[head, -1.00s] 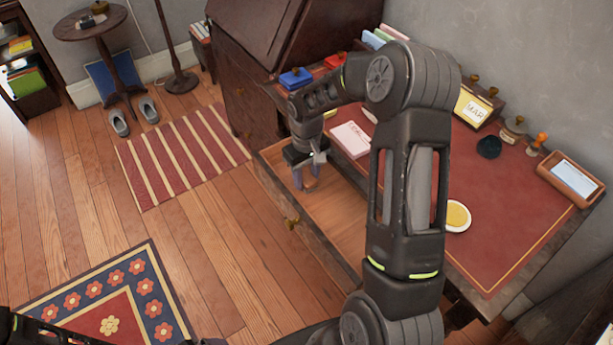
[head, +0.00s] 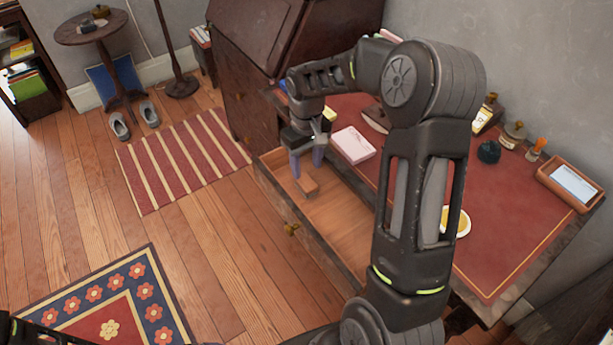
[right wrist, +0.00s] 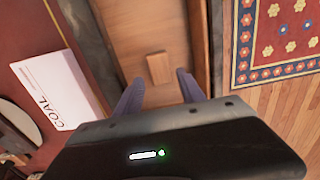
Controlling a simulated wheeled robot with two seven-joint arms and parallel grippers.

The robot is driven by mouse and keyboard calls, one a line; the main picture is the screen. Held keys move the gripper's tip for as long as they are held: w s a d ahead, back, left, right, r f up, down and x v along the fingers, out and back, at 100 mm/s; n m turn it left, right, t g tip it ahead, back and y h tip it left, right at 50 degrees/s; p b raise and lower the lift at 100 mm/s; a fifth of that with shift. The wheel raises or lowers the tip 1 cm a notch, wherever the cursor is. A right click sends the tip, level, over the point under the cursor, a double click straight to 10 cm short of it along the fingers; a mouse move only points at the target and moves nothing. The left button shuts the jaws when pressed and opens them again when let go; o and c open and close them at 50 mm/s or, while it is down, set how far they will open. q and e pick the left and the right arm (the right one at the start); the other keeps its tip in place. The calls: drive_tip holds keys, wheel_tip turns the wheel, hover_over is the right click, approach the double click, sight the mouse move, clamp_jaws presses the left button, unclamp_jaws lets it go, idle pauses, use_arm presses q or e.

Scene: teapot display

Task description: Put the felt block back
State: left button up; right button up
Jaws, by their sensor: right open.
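The felt block, a small brown block (head: 309,186), lies on the floor of the open wooden drawer (head: 340,222), near its left end. It also shows in the right wrist view (right wrist: 159,69), beyond and between the fingertips. My right gripper (head: 306,164) is above the drawer, just over the block in the picture. Its two grey fingers are apart with nothing between them; they also show in the right wrist view (right wrist: 160,88). The block looks clear of the fingers. My left gripper is not in view.
A pink box marked COAL (right wrist: 52,90) lies on the red desk top (head: 500,215) beside the drawer. A dark rocker-like thing (head: 374,118), a yellow dish (head: 460,221) and a wooden tray (head: 570,187) are also there. The drawer's brass knob (head: 291,229) faces the floor.

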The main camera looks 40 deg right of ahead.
sight(306, 183)
wheel_tip(306, 183, up, 5)
drive_tip(key=shift+f, duration=0.1)
idle(0.7)
